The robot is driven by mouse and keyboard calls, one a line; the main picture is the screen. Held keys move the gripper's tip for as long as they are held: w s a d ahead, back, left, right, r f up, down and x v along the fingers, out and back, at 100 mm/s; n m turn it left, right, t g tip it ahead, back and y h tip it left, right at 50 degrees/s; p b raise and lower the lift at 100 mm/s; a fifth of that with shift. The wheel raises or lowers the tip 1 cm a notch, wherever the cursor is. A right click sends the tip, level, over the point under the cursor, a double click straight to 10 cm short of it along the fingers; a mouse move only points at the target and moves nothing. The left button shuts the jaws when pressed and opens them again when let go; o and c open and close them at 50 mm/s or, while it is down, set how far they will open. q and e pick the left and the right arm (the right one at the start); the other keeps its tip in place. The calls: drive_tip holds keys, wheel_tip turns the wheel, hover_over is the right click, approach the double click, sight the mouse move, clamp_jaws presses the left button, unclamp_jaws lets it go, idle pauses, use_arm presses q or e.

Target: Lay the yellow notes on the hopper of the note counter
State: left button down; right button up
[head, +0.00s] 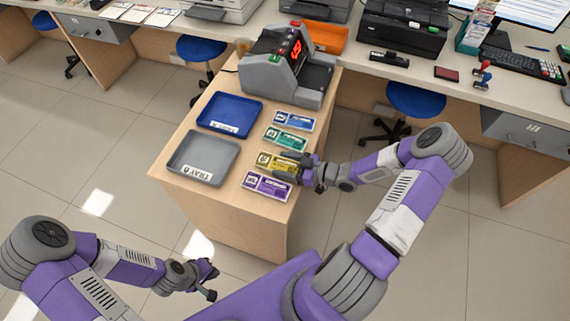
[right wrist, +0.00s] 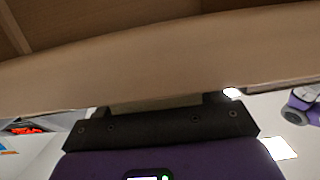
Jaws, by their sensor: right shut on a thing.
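The yellow notes (head: 272,162) lie in a column of banded note bundles on the wooden counter, between the green and the purple ones. My right gripper (head: 298,168) is at their right end, shut on them; its fingers cover that end. In the right wrist view the dark gripper (right wrist: 160,112) is close to the counter's wooden edge, and a thin pale strip shows between its fingers. The grey note counter (head: 283,73), with a red-lit display, stands at the back of this counter. My left gripper (head: 208,281) is open and empty, low at the left.
Green notes (head: 286,139) and blue notes (head: 293,120) lie behind the yellow ones, purple notes (head: 267,186) in front. A blue tray (head: 230,100) and a grey tray (head: 203,159) stand to the left. An orange tray (head: 322,37) is behind the note counter.

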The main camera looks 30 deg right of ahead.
drive_tip(key=o, duration=1)
drive_tip(key=shift+f, duration=0.1)
drive_tip(key=shift+o, duration=0.2)
